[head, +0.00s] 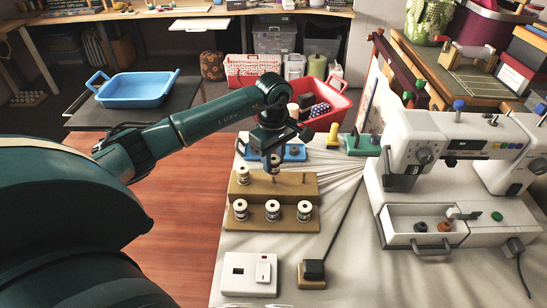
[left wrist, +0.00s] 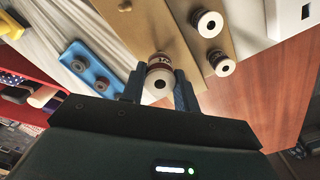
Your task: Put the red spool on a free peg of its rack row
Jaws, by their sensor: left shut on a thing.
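My left gripper (head: 272,150) is shut on the red spool (left wrist: 160,72), which is white-topped with a dark red band and a pale label. In the left wrist view the spool sits between the two fingers (left wrist: 160,92). In the head view the held spool (head: 274,163) is over the middle of the upper step of the tan two-step rack (head: 291,188). Three spools (head: 272,211) stand on the lower step. My right gripper is not in view.
A blue rack (head: 295,153) stands just behind the tan one, and a green rack (head: 361,145) is to its right. The white sewing machine (head: 445,150) fills the right side. A white switch box (head: 249,275) and a dark pedal (head: 314,269) lie in front.

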